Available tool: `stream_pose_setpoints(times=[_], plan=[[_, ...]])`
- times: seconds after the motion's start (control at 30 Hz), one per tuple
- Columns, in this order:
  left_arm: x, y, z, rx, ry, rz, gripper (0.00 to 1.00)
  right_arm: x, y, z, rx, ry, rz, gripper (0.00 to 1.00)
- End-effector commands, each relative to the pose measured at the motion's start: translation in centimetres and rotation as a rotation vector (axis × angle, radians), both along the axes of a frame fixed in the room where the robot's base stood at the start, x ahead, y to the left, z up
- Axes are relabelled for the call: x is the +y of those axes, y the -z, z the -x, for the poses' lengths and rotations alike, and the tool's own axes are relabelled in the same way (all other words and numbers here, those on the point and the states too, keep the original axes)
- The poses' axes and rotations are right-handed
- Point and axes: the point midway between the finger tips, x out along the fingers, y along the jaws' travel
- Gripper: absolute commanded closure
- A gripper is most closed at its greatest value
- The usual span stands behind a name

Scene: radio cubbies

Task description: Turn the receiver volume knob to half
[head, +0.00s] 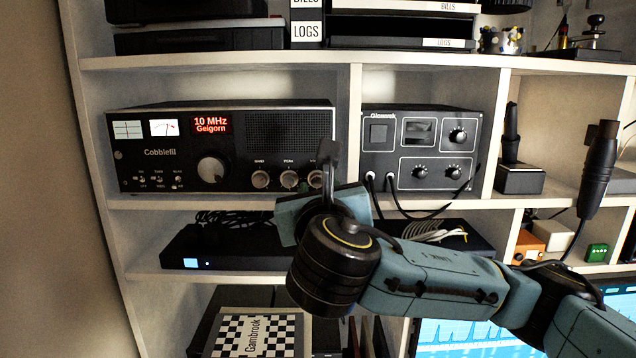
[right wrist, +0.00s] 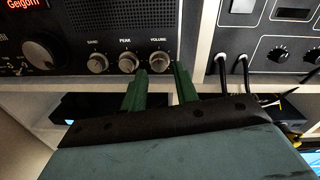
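The black Cobblefil receiver (head: 190,165) sits in the left cubby. Its volume knob (right wrist: 159,62) is the rightmost of three small silver knobs in the right wrist view. In the head view that knob is partly hidden behind my right gripper (head: 328,160). In the right wrist view my right gripper (right wrist: 161,72) is open. Its two green fingers stand apart, one to the lower left of the volume knob and one to its right. I cannot tell whether either finger touches the knob. The knob's pointer is too small to read. My left gripper is not in view.
The peak knob (right wrist: 128,63) is just left of the left finger. A grey radio (head: 421,150) with cables plugged into its front stands in the cubby to the right, past a white divider (head: 348,130). A dark box (head: 235,248) lies on the shelf below.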

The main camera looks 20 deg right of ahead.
Motion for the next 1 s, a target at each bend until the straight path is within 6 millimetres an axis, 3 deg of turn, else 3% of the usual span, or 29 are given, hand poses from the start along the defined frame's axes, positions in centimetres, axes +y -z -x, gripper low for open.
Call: stream_pose_setpoints(times=[0.2, 0.53, 0.77, 1.0], plan=[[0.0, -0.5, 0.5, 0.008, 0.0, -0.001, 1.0, -0.5, 0.0, -2.0, 0.0, 0.0, 0.0, 0.7], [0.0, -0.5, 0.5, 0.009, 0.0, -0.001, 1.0, -0.5, 0.1, -2.3, -0.001, -0.001, 0.0, 0.7], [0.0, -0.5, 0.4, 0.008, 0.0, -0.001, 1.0, -0.5, 0.0, -2.3, -0.001, -0.001, 0.0, 1.0], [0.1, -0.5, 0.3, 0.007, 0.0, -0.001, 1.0, -0.5, 0.0, -2.3, -0.006, -0.001, -0.016, 1.0]])
